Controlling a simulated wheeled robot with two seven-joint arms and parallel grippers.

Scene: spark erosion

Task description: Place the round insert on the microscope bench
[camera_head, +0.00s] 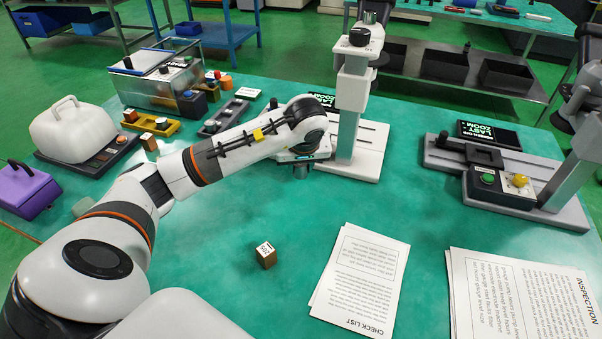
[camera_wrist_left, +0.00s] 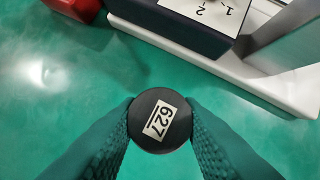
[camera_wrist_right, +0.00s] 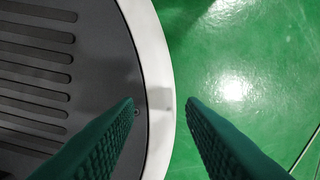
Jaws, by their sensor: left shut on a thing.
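In the head view my left gripper (camera_head: 302,168) hangs just left of the white microscope stand (camera_head: 353,150); the insert is hardly visible there. In the left wrist view, the stand's white base (camera_wrist_left: 275,85) lies right of the insert, apart from it.
A small brown block (camera_head: 266,255) stands on the teal bench top (camera_head: 215,255). Paper sheets (camera_head: 360,280) lie at the front. A second, grey stand (camera_head: 500,185) is at the right. A white jug (camera_head: 75,135) and several boxes fill the left.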

